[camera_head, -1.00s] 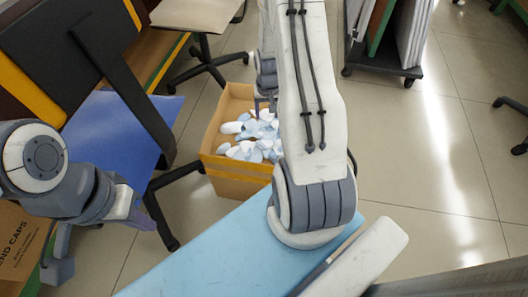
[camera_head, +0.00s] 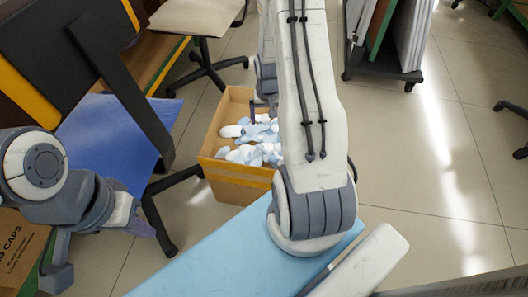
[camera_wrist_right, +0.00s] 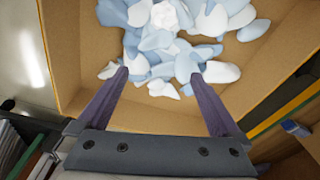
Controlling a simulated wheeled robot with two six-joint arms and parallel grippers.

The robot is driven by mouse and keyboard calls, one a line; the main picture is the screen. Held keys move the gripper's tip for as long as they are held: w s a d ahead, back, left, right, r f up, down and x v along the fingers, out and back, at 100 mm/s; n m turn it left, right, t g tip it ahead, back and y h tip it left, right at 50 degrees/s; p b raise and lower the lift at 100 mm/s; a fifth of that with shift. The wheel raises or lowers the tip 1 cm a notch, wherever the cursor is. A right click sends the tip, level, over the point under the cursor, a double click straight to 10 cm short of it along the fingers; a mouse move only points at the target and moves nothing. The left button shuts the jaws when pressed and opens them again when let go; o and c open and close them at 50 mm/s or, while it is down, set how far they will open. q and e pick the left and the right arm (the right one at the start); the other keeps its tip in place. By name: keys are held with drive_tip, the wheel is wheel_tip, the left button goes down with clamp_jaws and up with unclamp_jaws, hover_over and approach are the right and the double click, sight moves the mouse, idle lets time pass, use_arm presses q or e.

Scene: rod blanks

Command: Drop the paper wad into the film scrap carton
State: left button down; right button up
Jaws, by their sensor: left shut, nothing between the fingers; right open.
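The film scrap carton (camera_head: 236,174) is an open cardboard box with a yellow band, standing on the floor and holding white and pale blue scraps. In the right wrist view, its wall (camera_wrist_right: 285,55) surrounds the scraps. A white crumpled ball, seemingly the paper wad (camera_wrist_right: 167,15), lies among the scraps at the top edge of that view. My right gripper (camera_wrist_right: 160,75) is open and empty above the scraps, its two fingers apart. In the head view my right arm hides most of it. My left gripper (camera_head: 138,222) is shut and empty at the left, away from the carton.
A light blue surface (camera_head: 205,262) lies in front below my right arm. A blue sheet (camera_head: 112,125) and a dark chair-like frame are at the left. A wheeled rack (camera_head: 385,45) stands behind.

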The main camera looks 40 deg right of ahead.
wheel_tip(320, 180, up, 9)
drive_tip(key=p, duration=0.3)
drive_tip(key=shift+s+a, duration=0.35)
drive_tip(key=shift+s, duration=0.1)
drive_tip(key=s+a+r+n+y, duration=0.1)
drive_tip(key=a+r+n, duration=0.3)
drive_tip(key=a, duration=0.6)
drive_tip(key=s+a+r+n, duration=0.1)
drive_tip(key=a+r+n, duration=0.2)
drive_tip(key=a+r, duration=0.55)
drive_tip(key=s+a+r+n+g, duration=0.15)
drive_tip(key=s+a+n, duration=0.25)
drive_tip(key=s+a, duration=0.4)
drive_tip(key=s+a+r+n, duration=0.3)
drive_tip(key=s+a, duration=0.3)
drive_tip(key=s, duration=0.4)
wheel_tip(320, 180, up, 35)
drive_tip(key=p, duration=3.6)
drive_tip(key=shift+w+a+y, duration=0.15)
drive_tip(key=shift+w+y, duration=0.05)
drive_tip(key=shift+y, duration=0.2)
